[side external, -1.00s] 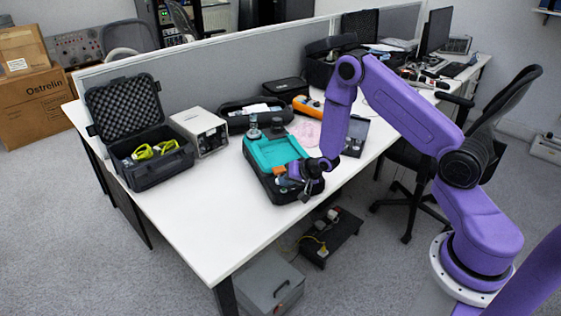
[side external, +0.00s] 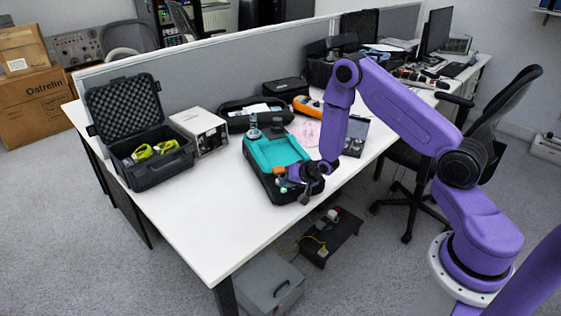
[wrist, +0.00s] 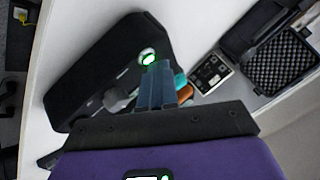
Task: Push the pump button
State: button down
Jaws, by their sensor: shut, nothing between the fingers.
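The pump is a black case with a teal tray top (side external: 272,150), near the front edge of the white table. In the wrist view its black front panel (wrist: 90,70) carries a round white button ringed in green light (wrist: 147,57). A grey knob (wrist: 117,99) sits on the same panel. My gripper (side external: 288,182) is at the pump's front corner. In the wrist view its fingers (wrist: 158,68) are together and empty, with their tips just beside the lit button. I cannot tell whether they touch it.
An open black case (side external: 150,170) with yellow-green items and a white box instrument (side external: 200,130) stand left of the pump. An orange-trimmed device (side external: 308,106) lies behind. The front left of the table (side external: 215,220) is clear.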

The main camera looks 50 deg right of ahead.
aim_at(286, 192)
jog(key=shift+r, duration=0.45)
jog(key=shift+r, duration=0.1)
jog(key=shift+r, duration=2.9)
jog(key=s+a+r+n+g+y, duration=0.1)
jog(key=s+a+r+n+g, duration=0.1)
jog(key=s+a+r+n, duration=0.4)
jog(key=s+a+r+n+g+y, duration=0.1)
jog(key=s+a+r+n+g, duration=0.25)
jog(key=s+a, duration=0.55)
jog(key=s+d+r+n+g+h, duration=0.1)
jog(key=s+r+n, duration=0.1)
jog(key=s, duration=0.5)
jog(key=s+d+r+n+g, duration=0.1)
jog(key=s+r+n, duration=0.2)
jog(key=s+n, duration=0.2)
jog(key=s+d+r+n+g+h, duration=0.1)
jog(key=s+r+n, duration=0.2)
jog(key=s, duration=0.8)
jog(key=shift+n+h, duration=0.3)
jog(key=shift+n, duration=0.15)
